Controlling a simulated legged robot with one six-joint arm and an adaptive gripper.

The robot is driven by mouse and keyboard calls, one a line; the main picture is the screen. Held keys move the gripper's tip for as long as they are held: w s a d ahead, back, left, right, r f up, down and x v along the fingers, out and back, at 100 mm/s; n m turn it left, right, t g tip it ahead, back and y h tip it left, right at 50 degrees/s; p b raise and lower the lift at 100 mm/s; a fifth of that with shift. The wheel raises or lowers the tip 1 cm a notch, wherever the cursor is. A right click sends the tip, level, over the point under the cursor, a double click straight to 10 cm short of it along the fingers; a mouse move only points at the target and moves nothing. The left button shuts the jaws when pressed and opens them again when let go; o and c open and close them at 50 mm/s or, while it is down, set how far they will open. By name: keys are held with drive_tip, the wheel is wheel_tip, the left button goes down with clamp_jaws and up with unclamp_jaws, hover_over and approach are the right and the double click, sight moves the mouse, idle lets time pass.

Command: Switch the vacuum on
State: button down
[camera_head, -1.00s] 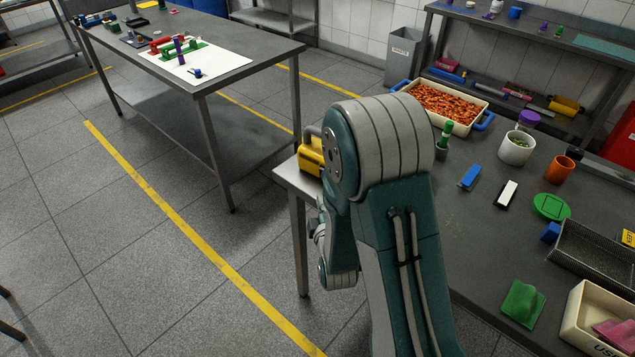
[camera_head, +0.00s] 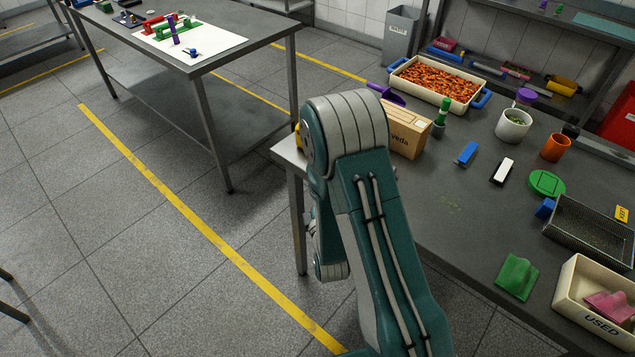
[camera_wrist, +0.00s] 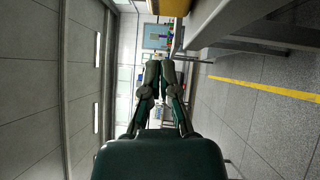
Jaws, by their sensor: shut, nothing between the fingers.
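A yellow thing (camera_head: 298,136), which may be the vacuum, sits at the near left corner of the right-hand table. In the head view my arm hides nearly all of it, and only a thin yellow strip shows. In the wrist view a yellow body (camera_wrist: 170,7) shows at the top edge, cut off by the frame. No switch can be made out. My gripper (camera_wrist: 160,66) is shut and empty, its fingers together in the wrist view, apart from the yellow body. In the head view the gripper is hidden.
Another table (camera_head: 190,70) stands at the back left. The floor between is clear.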

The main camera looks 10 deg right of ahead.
drive_tip(key=w+d, duration=0.1)
drive_tip(key=w, duration=0.5)
drive_tip(key=w+d+r, duration=0.1)
drive_tip(key=w, duration=0.2)
drive_tip(key=shift+w+d+r, duration=0.1)
drive_tip(key=shift+w+d, duration=0.15)
drive_tip(key=shift+d, duration=0.05)
drive_tip(key=shift+w+d+r, duration=0.1)
drive_tip(key=shift+w+d, duration=0.3)
drive_tip(key=shift+d, duration=0.05)
drive_tip(key=shift+w+d+r+m+g, duration=0.15)
drive_tip(key=shift+w+r+m+g, duration=0.05)
drive_tip(key=shift+m+g, duration=0.1)
drive_tip(key=shift+f, duration=0.1)
